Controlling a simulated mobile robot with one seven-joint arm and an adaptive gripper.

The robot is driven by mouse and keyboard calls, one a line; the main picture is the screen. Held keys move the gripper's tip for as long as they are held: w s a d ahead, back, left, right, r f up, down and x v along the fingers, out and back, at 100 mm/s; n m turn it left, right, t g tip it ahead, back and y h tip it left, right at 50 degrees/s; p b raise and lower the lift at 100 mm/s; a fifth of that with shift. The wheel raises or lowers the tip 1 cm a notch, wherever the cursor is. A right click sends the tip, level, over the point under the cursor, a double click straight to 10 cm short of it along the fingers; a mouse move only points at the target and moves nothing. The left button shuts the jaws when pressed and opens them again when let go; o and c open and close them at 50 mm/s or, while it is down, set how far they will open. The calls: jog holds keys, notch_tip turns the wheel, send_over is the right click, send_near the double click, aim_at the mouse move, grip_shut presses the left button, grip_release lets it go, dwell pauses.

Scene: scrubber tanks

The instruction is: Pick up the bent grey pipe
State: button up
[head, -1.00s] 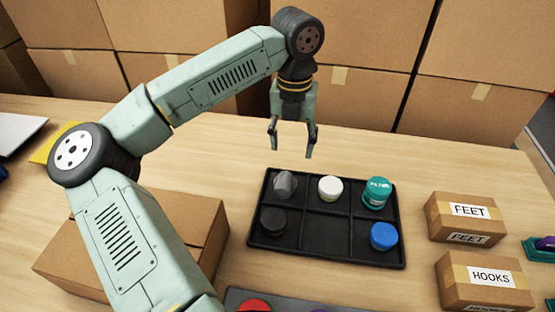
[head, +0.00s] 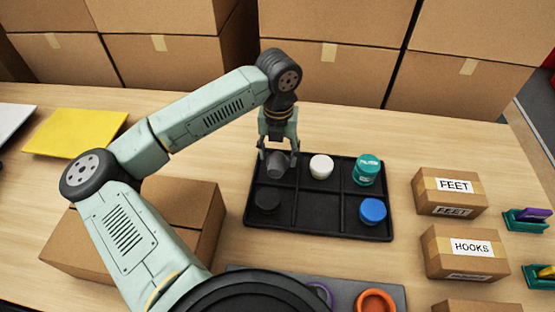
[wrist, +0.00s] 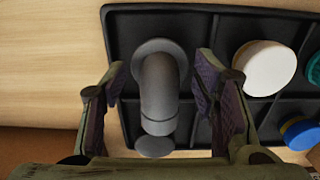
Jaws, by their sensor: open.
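The bent grey pipe (head: 277,163) stands in the back left compartment of the black tray (head: 318,208). In the wrist view the pipe (wrist: 159,90) lies between the two fingers of my gripper (wrist: 162,88), with a gap on both sides. My gripper (head: 278,157) is open and points down over that compartment. In the head view the fingers partly cover the pipe.
Boxes marked FEET (head: 450,192) and HOOKS (head: 464,252) stand to the right. Table behind the tray is clear.

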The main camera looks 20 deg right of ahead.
jog(key=shift+f, duration=0.25)
jog(key=shift+c, duration=0.5)
grip_shut()
